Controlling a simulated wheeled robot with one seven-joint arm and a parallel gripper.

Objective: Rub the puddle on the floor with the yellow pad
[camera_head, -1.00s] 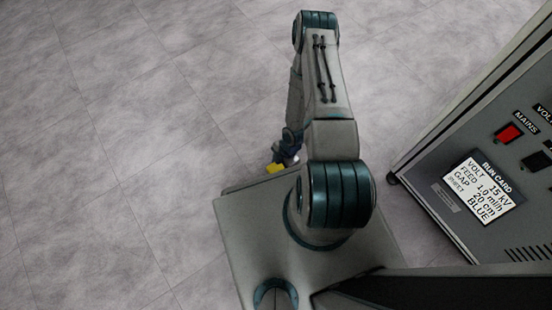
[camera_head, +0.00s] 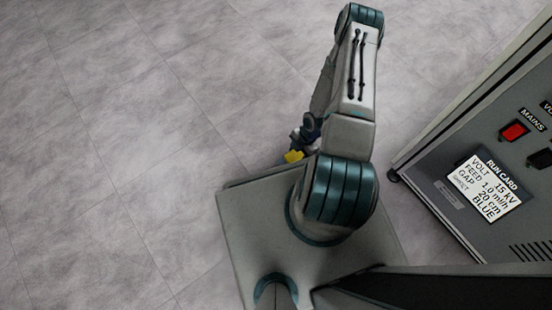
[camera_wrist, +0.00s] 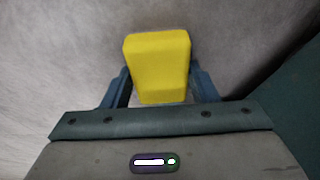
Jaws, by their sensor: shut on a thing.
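The yellow pad (camera_wrist: 158,62) is between the two dark blue fingers of my gripper (camera_wrist: 160,88) in the wrist view. My gripper is shut on it. In the head view the pad (camera_head: 293,156) shows as a small yellow patch beside my gripper (camera_head: 304,146), just past the far edge of my base. Grey floor lies behind the pad in the wrist view; I cannot tell whether the pad touches it. I cannot make out a puddle in either view.
A grey cabinet with a run card (camera_head: 485,186) and a red mains switch (camera_head: 515,131) stands at the right, close to my arm and base. The tiled floor (camera_head: 130,130) at the left and far side is clear.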

